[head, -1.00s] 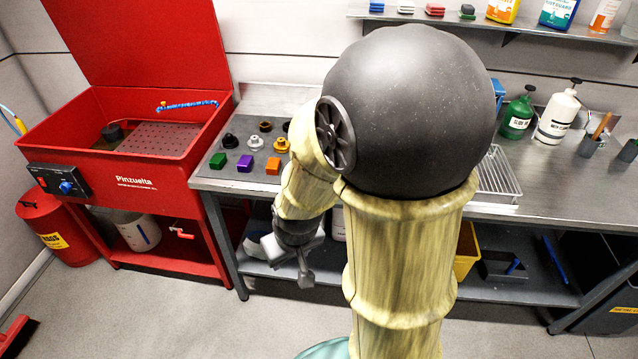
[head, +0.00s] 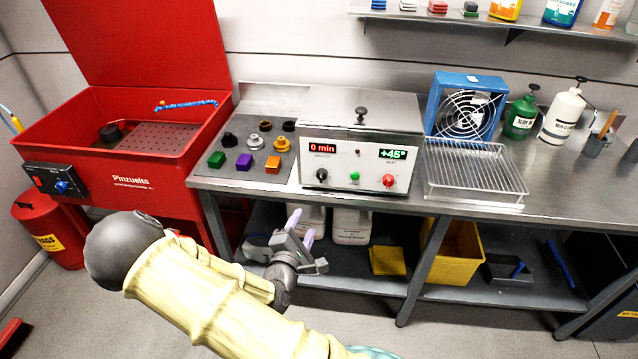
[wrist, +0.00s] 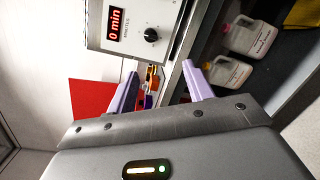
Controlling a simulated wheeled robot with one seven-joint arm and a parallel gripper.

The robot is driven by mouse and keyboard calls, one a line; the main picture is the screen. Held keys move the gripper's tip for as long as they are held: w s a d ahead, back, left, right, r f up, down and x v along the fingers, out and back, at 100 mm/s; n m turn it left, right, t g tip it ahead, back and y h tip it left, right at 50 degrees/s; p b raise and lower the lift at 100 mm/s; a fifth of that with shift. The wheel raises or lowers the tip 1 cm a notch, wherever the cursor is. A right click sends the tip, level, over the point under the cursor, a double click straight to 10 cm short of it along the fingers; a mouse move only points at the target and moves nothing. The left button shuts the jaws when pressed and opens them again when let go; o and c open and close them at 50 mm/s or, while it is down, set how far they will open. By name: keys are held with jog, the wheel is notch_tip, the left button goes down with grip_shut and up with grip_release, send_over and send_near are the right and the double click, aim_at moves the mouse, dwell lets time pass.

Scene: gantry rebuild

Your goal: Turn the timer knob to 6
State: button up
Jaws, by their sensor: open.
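The ultrasonic-style steel box (head: 356,150) stands on the bench with a red display reading "0 min". The black timer knob (head: 322,175) sits below that display on its front panel; it also shows in the wrist view (wrist: 151,35), beside the display. A second, red knob (head: 388,181) sits under the green "+45°" display (head: 393,154). My gripper (head: 301,222) is open and empty, in front of the bench edge and below the timer knob. In the wrist view its two lilac fingers (wrist: 159,84) are apart, with the knob beyond them, not touched.
Colored blocks and round pieces (head: 245,150) lie on a grey mat left of the box. A wire rack (head: 475,170) and a blue fan (head: 466,106) stand to its right. White jugs (head: 351,226) and a yellow bin (head: 455,250) are on the lower shelf. A red washer (head: 150,150) stands left.

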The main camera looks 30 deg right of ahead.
aim_at(320, 179)
jog(key=shift+a+r+n+t, duration=0.1)
jog(key=shift+r+n+t, duration=0.3)
jog(key=shift+r+n, duration=0.1)
jog(key=p+x, duration=0.3)
jog(key=x, duration=1.4)
jog(key=shift+w+d, duration=0.1)
jog(key=shift+d, duration=0.2)
jog(key=c, duration=1)
